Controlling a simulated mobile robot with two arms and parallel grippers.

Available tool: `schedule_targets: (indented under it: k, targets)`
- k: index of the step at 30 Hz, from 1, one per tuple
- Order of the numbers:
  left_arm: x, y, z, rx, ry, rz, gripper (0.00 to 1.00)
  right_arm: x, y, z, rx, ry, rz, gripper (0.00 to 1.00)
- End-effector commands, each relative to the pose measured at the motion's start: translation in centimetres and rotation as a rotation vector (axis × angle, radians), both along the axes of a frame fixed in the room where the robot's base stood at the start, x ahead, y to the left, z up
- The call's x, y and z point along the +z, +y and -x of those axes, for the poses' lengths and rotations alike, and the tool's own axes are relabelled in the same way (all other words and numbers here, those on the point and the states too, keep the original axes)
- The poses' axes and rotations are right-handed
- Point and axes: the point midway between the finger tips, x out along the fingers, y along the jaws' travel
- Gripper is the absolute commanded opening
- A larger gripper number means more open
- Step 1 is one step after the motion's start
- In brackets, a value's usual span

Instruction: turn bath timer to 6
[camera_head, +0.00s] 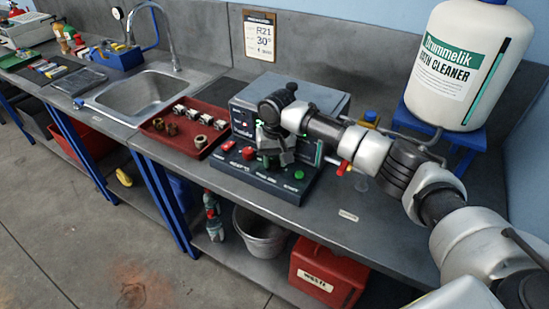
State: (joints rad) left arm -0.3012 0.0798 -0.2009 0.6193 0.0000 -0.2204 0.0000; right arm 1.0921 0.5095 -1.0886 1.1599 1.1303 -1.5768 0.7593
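A dark control box (284,188) with a sloped front panel sits on the bench in front of a grey bath unit (325,96). Its panel carries red buttons, a green button (299,175) and small white lettering too small to read. My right gripper (276,158) points down onto the middle of this panel. The bath timer's dial and its setting cannot be made out; the gripper covers that part of the panel. Whether the fingers are open, shut or touching a knob cannot be told. My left gripper is not in view.
A red tray (178,151) with metal fittings lies left of the box, beside a sink (140,96). A large white bath cleaner container (461,70) stands on a blue stand at right. Bare bench lies at the front right. A red waste bin (325,273) is below.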

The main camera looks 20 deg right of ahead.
Motion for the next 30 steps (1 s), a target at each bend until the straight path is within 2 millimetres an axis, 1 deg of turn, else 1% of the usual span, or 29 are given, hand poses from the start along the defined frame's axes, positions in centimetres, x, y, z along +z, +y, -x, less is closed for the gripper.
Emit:
schedule_targets:
  k: [5, 11, 14, 20, 24, 30]
  targets:
    - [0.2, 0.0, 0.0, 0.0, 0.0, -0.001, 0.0, 0.1, 0.0, 0.0, -0.004, -0.001, -0.001, 0.1]
    - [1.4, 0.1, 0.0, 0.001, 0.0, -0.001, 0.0, 0.4, 0.0, 0.0, -0.051, 0.0, -0.002, 0.1]
    - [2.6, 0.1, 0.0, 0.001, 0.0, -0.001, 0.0, 0.6, 0.1, 0.0, -0.101, 0.001, -0.003, 0.1]
    - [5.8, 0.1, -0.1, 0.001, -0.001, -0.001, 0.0, 0.8, 0.1, 0.1, -0.253, 0.003, -0.003, 0.1]
    - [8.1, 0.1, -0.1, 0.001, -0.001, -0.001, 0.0, 0.8, 0.1, 0.1, -0.386, 0.005, -0.003, 0.1]
    - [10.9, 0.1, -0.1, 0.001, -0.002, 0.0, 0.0, 0.7, 0.1, 0.1, -0.577, 0.004, -0.002, 0.1]
